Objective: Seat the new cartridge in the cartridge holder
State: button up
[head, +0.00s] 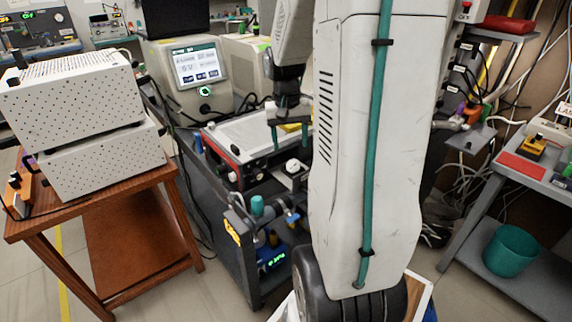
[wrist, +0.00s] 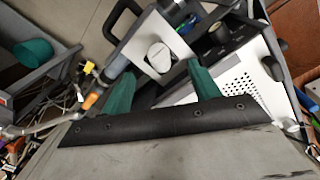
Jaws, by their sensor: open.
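My gripper (head: 289,145) is open, its two teal fingers pointing down above the cart's instruments. In the wrist view the fingers (wrist: 161,69) stand apart with nothing held between them. A white round piece (head: 292,165) sits on a pale square plate (head: 283,178) below the fingers. In the wrist view this white piece (wrist: 159,56) shows just beyond the gap between the fingertips, on the plate (wrist: 140,52). I cannot tell whether it is the new cartridge or part of the cartridge holder. No other thing is clearly either one.
A screen unit (head: 196,75) stands behind. A teal-capped part (head: 257,206) is at the cart's front. A wooden table (head: 100,207) stands left, a grey bench (head: 545,183) right.

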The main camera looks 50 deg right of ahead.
aim_at(293, 166)
jog(key=f, duration=0.8)
jog(key=shift+s+d, duration=0.3)
jog(key=shift+d, duration=0.05)
jog(key=shift+c, duration=0.3)
jog(key=c, duration=1.1)
